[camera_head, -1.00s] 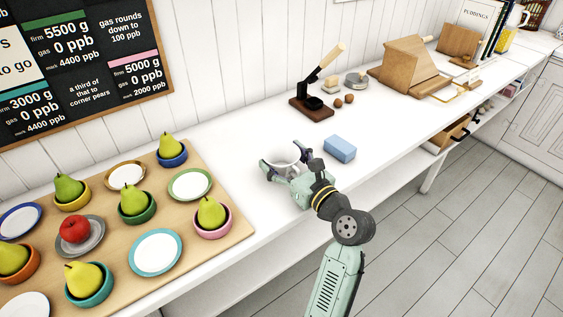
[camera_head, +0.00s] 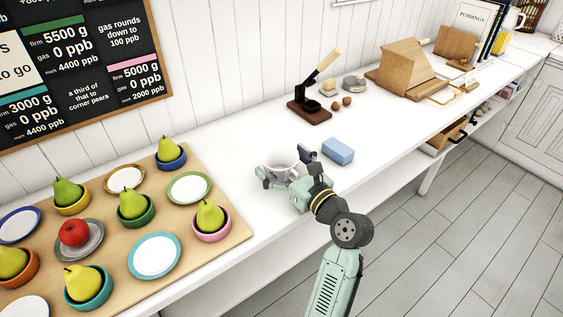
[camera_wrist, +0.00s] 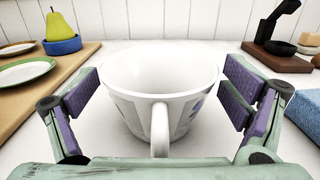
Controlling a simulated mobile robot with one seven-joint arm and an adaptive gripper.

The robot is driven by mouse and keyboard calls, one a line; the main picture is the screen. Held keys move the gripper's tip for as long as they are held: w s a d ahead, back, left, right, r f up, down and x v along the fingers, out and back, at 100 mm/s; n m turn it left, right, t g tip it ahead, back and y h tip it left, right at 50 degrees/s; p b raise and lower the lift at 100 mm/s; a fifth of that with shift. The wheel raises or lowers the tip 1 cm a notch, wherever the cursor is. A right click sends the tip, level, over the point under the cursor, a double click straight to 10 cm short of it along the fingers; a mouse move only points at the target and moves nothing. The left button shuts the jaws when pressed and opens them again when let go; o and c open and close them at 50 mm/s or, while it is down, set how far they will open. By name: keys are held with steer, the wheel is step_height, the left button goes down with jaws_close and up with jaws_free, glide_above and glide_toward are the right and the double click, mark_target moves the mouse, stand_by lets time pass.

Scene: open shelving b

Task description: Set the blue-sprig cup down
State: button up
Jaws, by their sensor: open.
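The blue-sprig cup (camera_wrist: 158,95) is white with a bluish-purple mark partly visible on its side. In the wrist view it stands upright on the white counter with its handle towards me. My gripper (camera_wrist: 160,92) is open, with one finger on each side of the cup and a gap on both sides. In the head view the cup (camera_head: 279,170) is partly hidden by my gripper (camera_head: 283,165), between the fruit board and the blue block.
A wooden board (camera_head: 225,232) with plates and bowls of pears lies to the left. A blue block (camera_head: 338,151) is close on the right. A dark press-like stand (camera_head: 309,110) is behind. The counter's front edge is near my arm.

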steer(key=shift+s+d+r, duration=0.1)
steer(key=shift+r, duration=0.05)
steer(key=b+v, duration=0.2)
steer(key=v, duration=0.9)
steer(key=shift+s+d, duration=0.1)
steer(key=shift+s, duration=0.25)
